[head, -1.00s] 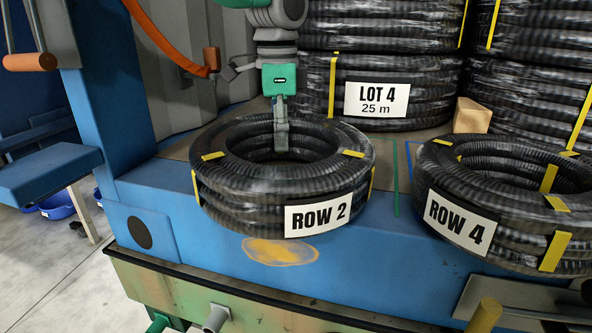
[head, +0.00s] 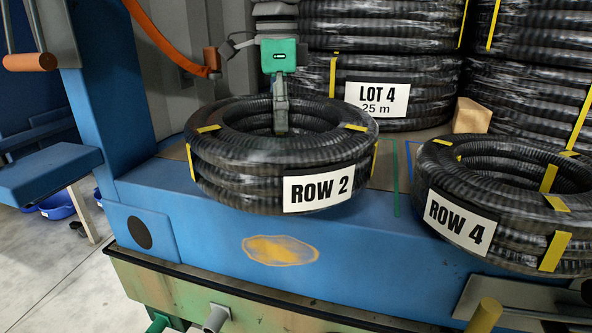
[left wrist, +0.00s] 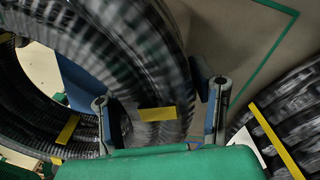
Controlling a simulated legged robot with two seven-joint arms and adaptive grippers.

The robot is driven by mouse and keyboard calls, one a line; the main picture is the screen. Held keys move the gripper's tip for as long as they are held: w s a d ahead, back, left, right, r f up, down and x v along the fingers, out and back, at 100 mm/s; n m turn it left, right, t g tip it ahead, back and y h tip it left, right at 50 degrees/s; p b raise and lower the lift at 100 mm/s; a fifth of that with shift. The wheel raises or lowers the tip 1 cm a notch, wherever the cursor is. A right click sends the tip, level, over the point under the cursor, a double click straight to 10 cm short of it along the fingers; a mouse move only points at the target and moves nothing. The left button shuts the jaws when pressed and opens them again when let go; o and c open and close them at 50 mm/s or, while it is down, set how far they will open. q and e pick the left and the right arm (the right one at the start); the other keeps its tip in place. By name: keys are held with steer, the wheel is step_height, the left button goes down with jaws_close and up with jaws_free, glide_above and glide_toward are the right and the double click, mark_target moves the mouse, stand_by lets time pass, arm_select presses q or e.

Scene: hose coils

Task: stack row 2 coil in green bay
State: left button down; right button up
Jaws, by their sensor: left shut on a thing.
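The row 2 coil (head: 250,180) is a black ribbed hose ring with yellow tapes and a "ROW 2" label, near the bed's front edge at left in the head view. My left gripper (head: 281,125) comes down from above and is shut on the coil's far wall, one finger inside the hole. In the left wrist view the coil wall (left wrist: 135,60) lies between the two fingers (left wrist: 160,105). The coil appears raised off the bed. A green floor line (head: 396,180) shows right of the coil; a green outline corner (left wrist: 285,35) also shows in the wrist view. My right gripper is out of view.
The row 4 coil (head: 500,165) lies to the right, beside a blue floor line (head: 410,160). Tall wrapped coil stacks, one labelled "LOT 4" (head: 377,97), stand behind. A wooden block (head: 472,116) sits between them. A blue post (head: 110,120) stands at left.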

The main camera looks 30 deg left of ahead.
arm_select(q)
steer(key=shift+r, duration=1.35)
steer(key=c, duration=1.8)
jaws_free()
jaws_close()
